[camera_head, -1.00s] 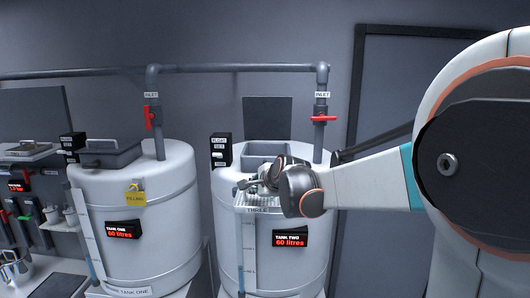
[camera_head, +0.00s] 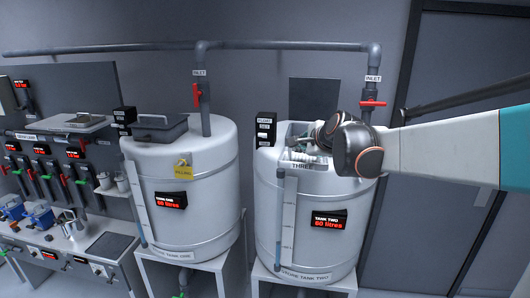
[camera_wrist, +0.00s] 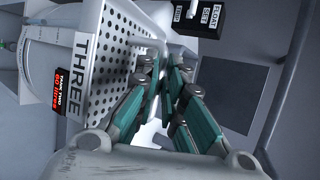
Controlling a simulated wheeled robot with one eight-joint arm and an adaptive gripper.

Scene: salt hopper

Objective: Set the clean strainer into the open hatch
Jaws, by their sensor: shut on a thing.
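My gripper (camera_head: 308,143) is shut on the strainer, a pale perforated basket (camera_head: 300,157) with a front plate marked THREE. In the wrist view the strainer (camera_wrist: 125,43) is beside the gripper's fingers (camera_wrist: 165,68), and its holed wall shows. The open hatch (camera_head: 284,132) is on top of tank two (camera_head: 310,200), with its dark lid (camera_head: 313,98) standing up behind. The strainer appears over the front of the hatch opening. My gripper and the strainer hide most of the opening, so I cannot tell whether the basket is inside or above it.
An inlet pipe with a red valve (camera_head: 372,103) comes down at the back right of tank two. A black switch box (camera_head: 266,130) is left of the hatch. A workbench (camera_head: 85,250) is at far left.

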